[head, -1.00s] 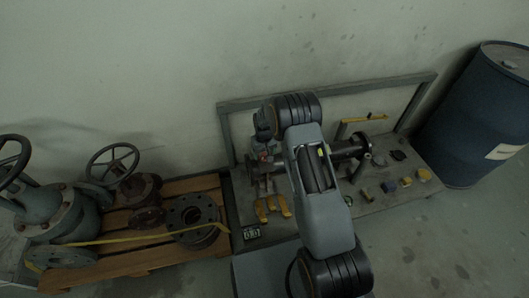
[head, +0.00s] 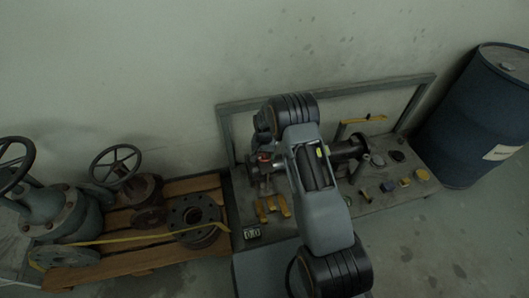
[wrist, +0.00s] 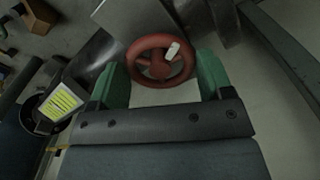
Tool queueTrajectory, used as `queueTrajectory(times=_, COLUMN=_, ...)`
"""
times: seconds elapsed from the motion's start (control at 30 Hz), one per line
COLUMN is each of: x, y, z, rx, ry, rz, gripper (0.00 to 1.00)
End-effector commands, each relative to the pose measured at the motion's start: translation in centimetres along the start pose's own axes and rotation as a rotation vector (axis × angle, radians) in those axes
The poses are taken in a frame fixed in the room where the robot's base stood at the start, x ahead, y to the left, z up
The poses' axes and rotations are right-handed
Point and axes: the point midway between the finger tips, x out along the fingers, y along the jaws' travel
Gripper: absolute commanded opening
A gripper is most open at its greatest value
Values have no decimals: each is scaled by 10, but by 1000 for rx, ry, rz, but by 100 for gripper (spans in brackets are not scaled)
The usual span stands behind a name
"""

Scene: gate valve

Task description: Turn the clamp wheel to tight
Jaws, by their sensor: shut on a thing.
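In the head view, my arm covers much of the bench, and the gripper's hold on the wheel cannot be made out. A small red part (head: 264,157) shows left of my arm; I cannot tell if it is the wheel.
The bench (head: 362,208) carries yellow pieces (head: 284,206), several small blocks and a small display (head: 252,232). A wooden pallet (head: 120,272) with valve parts and flanges stands left. A blue drum (head: 476,115) stands right. A grey frame (head: 225,135) rises behind the bench.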

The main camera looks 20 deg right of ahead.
Motion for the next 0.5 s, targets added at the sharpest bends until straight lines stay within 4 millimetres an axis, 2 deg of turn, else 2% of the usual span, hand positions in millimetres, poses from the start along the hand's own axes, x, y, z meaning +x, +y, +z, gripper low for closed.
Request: queueTrajectory(times=0.5, x=-1, y=0, z=0, rx=489, ry=-1, rz=0, gripper=49)
